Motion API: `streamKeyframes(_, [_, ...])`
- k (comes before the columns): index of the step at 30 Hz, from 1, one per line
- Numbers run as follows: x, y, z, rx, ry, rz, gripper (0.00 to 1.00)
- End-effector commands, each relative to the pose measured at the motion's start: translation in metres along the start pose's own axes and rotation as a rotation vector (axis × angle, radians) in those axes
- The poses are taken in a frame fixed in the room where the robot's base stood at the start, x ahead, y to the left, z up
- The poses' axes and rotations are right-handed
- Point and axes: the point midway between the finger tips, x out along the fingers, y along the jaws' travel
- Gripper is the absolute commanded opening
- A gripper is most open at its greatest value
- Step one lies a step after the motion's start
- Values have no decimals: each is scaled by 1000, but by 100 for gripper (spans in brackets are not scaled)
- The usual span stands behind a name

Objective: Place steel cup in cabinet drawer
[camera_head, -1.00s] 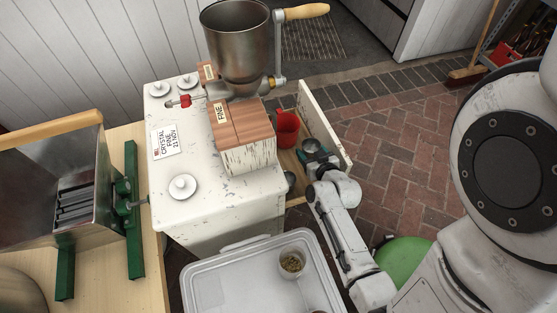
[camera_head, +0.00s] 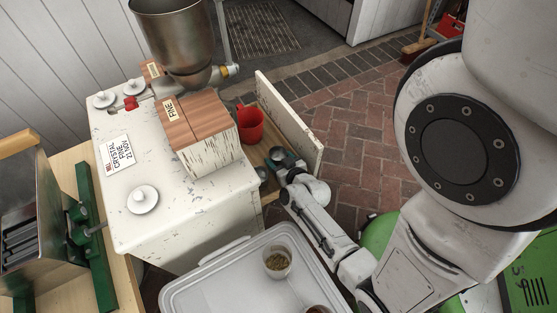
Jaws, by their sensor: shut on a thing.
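The cabinet drawer (camera_head: 296,133) is pulled out from the white cabinet (camera_head: 196,225), its pale front panel standing at the right. My gripper (camera_head: 286,163) is over the near end of the drawer, shut on the small steel cup (camera_head: 277,153). The cup is at the drawer's opening, near the front panel; I cannot tell whether it touches the floor. The fingertips are small and partly hidden by my wrist. A red mug (camera_head: 250,124) stands in the drawer behind the cup. Another small metal thing (camera_head: 263,173) shows at the drawer's near left edge.
A wooden-topped box (camera_head: 198,125) and a steel hopper (camera_head: 172,35) stand on the cabinet. Brick floor lies clear beyond the drawer.

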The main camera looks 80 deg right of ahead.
Motion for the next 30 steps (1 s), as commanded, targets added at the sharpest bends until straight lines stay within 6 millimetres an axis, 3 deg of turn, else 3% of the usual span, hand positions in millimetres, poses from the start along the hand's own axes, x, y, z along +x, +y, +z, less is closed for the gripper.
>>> streamKeyframes(4, [1,0,4,0,-1,0,32])
streamKeyframes(5, [1,0,4,0,-1,0,64])
streamKeyframes(12, [1,0,3,0,-1,0,87])
streamKeyframes(23, [-3,0,-1,0,-2,0,89])
streamKeyframes(30, [-46,-1,-2,-1,-5,-2,89])
